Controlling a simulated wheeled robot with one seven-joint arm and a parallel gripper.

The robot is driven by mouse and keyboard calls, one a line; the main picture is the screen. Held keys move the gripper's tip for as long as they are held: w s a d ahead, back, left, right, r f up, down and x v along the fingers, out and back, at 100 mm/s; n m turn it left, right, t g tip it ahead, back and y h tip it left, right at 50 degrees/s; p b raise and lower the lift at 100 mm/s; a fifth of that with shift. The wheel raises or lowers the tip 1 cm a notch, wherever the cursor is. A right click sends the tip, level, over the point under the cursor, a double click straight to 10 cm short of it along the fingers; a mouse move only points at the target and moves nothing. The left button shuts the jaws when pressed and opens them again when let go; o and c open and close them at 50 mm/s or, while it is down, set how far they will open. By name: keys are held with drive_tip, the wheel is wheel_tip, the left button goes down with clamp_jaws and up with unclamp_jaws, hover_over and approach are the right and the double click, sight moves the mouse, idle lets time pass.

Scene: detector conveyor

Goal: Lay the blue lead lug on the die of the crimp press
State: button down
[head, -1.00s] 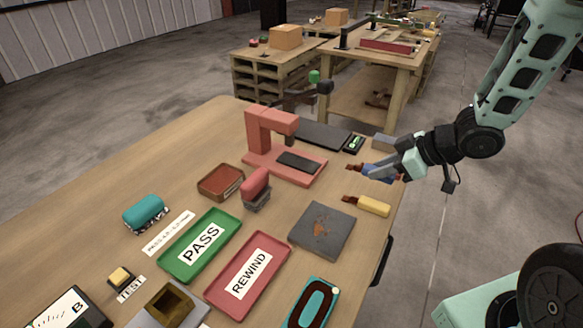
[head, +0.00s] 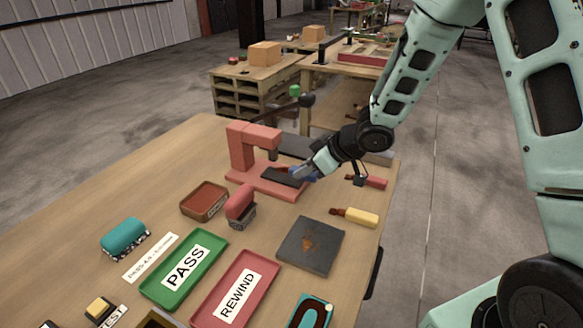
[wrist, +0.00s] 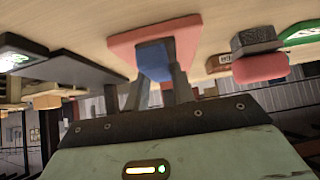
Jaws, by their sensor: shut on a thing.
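The blue lead lug (head: 298,172) is held between the fingers of my gripper (head: 308,170), its copper-coloured tip pointing left toward the crimp press. The crimp press (head: 240,150) is red, with a post, an overhanging head and a flat base. Its dark die plate (head: 278,179) lies on the base. The lug is at the right end of the die; I cannot tell whether it touches it. In the wrist view, the blue body (wrist: 154,60) sits between my two fingers (wrist: 160,88) in front of the red base (wrist: 188,42).
A red lug (head: 372,182) and a yellow lug (head: 360,218) lie near the right table edge. A dark square mat (head: 310,245), a red-handled block (head: 240,204), a brown tray (head: 204,200) and PASS (head: 165,290) and REWIND (head: 212,310) trays lie nearer.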

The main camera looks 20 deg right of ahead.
sight(294, 167)
drive_tip(key=shift+w+a, duration=1.1)
drive_tip(key=shift+a, duration=0.05)
drive_tip(key=shift+w+a+f, duration=0.2)
drive_tip(key=shift+w+f, duration=0.05)
drive_tip(key=shift+f, duration=0.5)
drive_tip(key=shift+f, duration=0.15)
drive_tip(key=c, duration=1.2)
unclamp_jaws()
drive_tip(key=shift+o, duration=0.2)
